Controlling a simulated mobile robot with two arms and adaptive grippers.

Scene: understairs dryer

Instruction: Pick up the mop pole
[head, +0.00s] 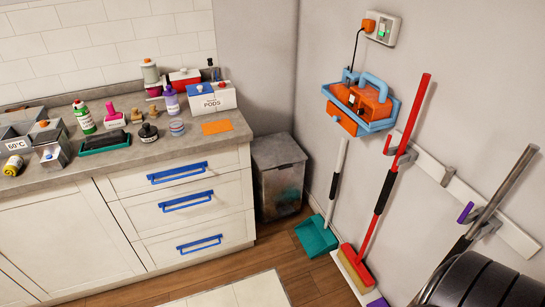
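A grey metal pole (504,185) with a dark grip (457,250) leans at the wall rack on the far right of the head view. It looks like the mop pole, and its lower part is partly hidden at the bottom right. A bit of purple (378,302) shows on the floor at the bottom edge; I cannot tell whether it belongs to this pole. A red pole (408,128) with a dark grip stands left of it and ends in a red brush head (356,266).
A white rack rail (432,170) with hooks runs along the right wall. A teal dustpan (316,236) leans by a grey bin (278,180). A blue caddy (360,100) hangs above. A drawer counter (215,143) with bottles fills the left. Some wooden floor is clear.

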